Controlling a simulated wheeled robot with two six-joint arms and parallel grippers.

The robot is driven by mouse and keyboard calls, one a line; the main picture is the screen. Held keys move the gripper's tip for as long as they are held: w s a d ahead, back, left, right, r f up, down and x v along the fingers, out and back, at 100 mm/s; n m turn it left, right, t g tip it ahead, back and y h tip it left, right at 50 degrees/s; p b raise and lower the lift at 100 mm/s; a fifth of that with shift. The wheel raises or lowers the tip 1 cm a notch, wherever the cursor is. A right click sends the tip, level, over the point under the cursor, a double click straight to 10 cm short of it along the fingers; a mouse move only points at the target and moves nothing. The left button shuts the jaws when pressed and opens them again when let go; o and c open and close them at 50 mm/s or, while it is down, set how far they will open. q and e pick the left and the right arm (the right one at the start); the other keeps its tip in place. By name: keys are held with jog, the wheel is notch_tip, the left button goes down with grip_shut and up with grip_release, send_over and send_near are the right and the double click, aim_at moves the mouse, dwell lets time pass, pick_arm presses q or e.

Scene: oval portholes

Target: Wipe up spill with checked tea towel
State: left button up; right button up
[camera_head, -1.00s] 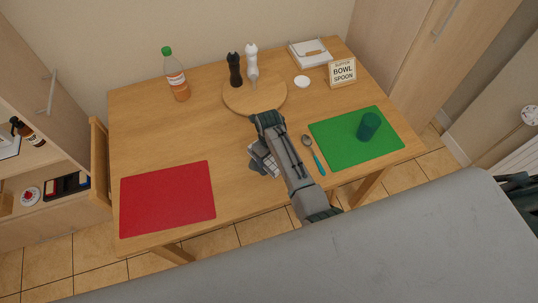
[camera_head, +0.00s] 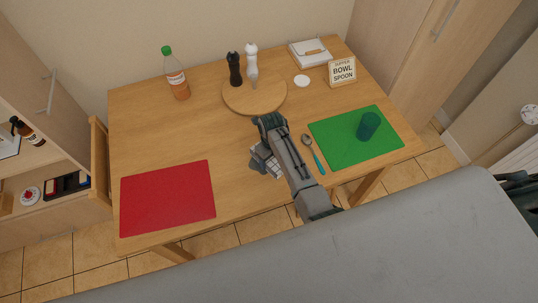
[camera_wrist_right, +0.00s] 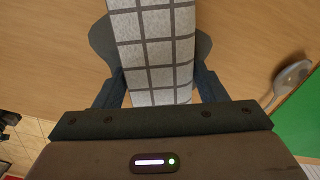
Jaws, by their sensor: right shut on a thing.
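The checked tea towel (camera_head: 271,163), white-grey with dark lines, is at the middle of the table, partly hidden by my right arm. In the right wrist view the towel (camera_wrist_right: 155,50) lies between the fingers of my right gripper (camera_wrist_right: 155,85). My right gripper (camera_head: 262,162) is shut on it, low over the wooden table (camera_head: 150,130). I cannot tell whether the towel touches the wood. No spill shows clearly; the arm and towel hide part of the tabletop. My left gripper is not in view.
A spoon (camera_head: 313,153) and a green mat (camera_head: 345,148) with a dark green cup (camera_head: 368,126) are right of the arm. A red mat (camera_head: 167,197) lies front left. Behind stand a round board (camera_head: 240,100), two mills, a bottle (camera_head: 175,74) and a sign (camera_head: 342,72).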

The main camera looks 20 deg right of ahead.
jog(key=shift+s+d+p, duration=0.55)
jog(key=shift+s+d, duration=0.05)
jog(key=shift+d, duration=0.25)
jog(key=shift+s+d+p, duration=0.5)
jog(key=shift+s+d, duration=0.1)
jog(key=shift+d, duration=0.2)
jog(key=shift+w+a+f+b, duration=0.1)
jog(key=shift+w+a+b, duration=0.15)
jog(key=shift+w+a, duration=0.25)
jog(key=shift+w+a+f+b, duration=0.1)
jog(key=shift+w+a+b, duration=0.15)
jog(key=shift+a, duration=0.4)
jog(key=shift+w+a+b, duration=0.2)
jog(key=shift+w+a, duration=0.2)
jog(key=shift+a, duration=0.2)
jog(key=shift+w+a+r+b, duration=0.1)
jog(key=shift+w+a+b, duration=0.25)
jog(key=shift+w+a, duration=0.35)
jog(key=shift+w+a+f+b, duration=0.1)
jog(key=shift+w+a+b, duration=0.3)
jog(key=shift+a, duration=0.45)
jog(key=shift+w+a+r+b, duration=0.1)
jog(key=shift+w+a+b, duration=0.15)
jog(key=shift+w+a, duration=0.5)
jog(key=shift+s, duration=0.1)
jog(key=shift+r, duration=0.1)
